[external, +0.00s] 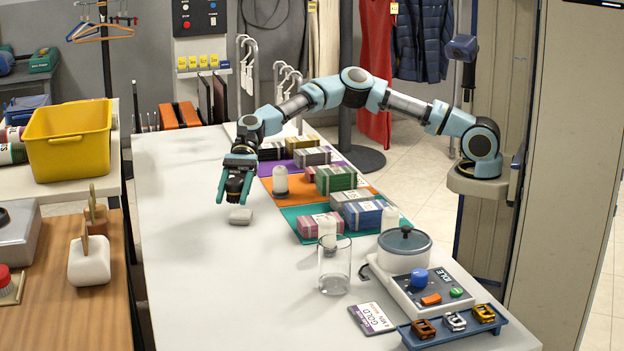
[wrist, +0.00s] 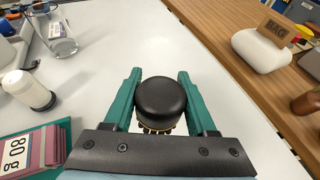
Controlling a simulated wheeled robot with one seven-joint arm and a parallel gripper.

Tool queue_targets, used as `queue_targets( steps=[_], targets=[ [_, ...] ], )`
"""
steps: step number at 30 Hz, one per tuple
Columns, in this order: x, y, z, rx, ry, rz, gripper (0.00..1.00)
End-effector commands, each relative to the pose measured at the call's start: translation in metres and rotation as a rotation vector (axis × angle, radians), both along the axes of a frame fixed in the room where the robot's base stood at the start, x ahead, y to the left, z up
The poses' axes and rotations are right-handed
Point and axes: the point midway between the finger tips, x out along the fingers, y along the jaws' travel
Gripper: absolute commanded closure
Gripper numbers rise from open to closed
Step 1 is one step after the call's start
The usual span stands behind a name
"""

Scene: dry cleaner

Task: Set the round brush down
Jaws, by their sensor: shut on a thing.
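My gripper (external: 233,196) hangs over the left part of the white table, pointing down, with its green fingers on either side of the round brush (external: 236,183). The brush sits between the two fingers. I cannot tell whether its underside touches the table.
Wrapped bundles on coloured mats, a glass beaker (external: 334,270) and a pot (external: 404,250) on a device stand to the right. The table's front left is clear.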

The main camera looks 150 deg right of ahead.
Motion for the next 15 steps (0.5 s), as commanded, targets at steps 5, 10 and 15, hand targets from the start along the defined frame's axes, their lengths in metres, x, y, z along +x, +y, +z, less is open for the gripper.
queue_targets(
  steps=[5, 10, 15],
  targets=[
    [0.043, 0.064, 0.003, -0.001, -0.007, 0.144, 0.99],
    [0.061, 0.098, 0.005, 0.000, -0.013, 0.219, 0.99],
    [0.065, 0.108, -0.011, 0.006, -0.014, 0.239, 0.99]
  ],
)
